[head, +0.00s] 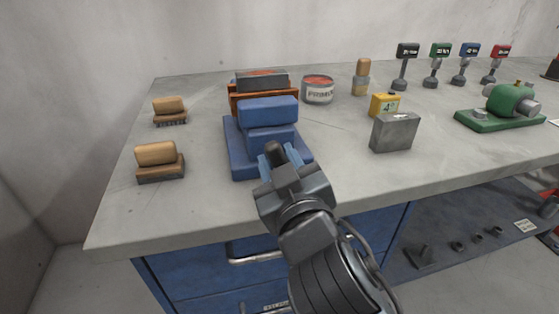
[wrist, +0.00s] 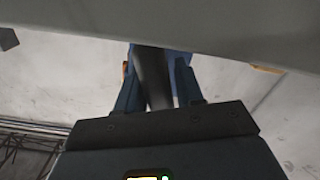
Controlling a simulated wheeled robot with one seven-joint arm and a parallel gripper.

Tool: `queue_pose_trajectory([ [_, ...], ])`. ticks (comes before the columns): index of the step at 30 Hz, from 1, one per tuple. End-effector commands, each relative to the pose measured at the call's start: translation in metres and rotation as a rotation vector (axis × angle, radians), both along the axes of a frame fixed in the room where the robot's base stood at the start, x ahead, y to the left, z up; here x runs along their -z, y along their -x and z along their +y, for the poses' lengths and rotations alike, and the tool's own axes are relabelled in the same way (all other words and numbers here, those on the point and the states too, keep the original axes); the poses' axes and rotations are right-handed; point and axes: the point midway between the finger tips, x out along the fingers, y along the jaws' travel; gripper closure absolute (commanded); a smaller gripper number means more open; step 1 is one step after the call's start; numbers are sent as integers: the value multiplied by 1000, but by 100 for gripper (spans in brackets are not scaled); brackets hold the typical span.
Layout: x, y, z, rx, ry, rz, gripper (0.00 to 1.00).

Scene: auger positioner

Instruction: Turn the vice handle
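The blue vice (head: 268,112) stands on the workbench at the left, near the front edge. Its dark handle (head: 274,154) sticks out toward me at its front. My gripper (head: 278,158) is at the handle, with one bluish finger on either side of it. In the wrist view the handle (wrist: 153,78) is a dark bar between the two fingers of my gripper (wrist: 156,72). A gap shows between the bar and the right finger; the left finger lies close to the bar, and I cannot tell if they touch. The lower handle is hidden in the head view.
Two wooden brushes (head: 157,161) lie left of the vice. A grey metal block (head: 394,132), a yellow box (head: 384,105) and a tin (head: 318,89) stand to its right. A green machine (head: 510,101) is farther right. Blue drawers (head: 200,270) are below the bench top.

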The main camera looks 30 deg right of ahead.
Motion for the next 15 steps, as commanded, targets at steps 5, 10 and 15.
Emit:
queue_pose_trajectory([
  [5,-1,0,0,0,1,-2,49],
  [10,-1,0,0,0,1,-4,49],
  [15,0,10,4,-2,1,-3,49],
])
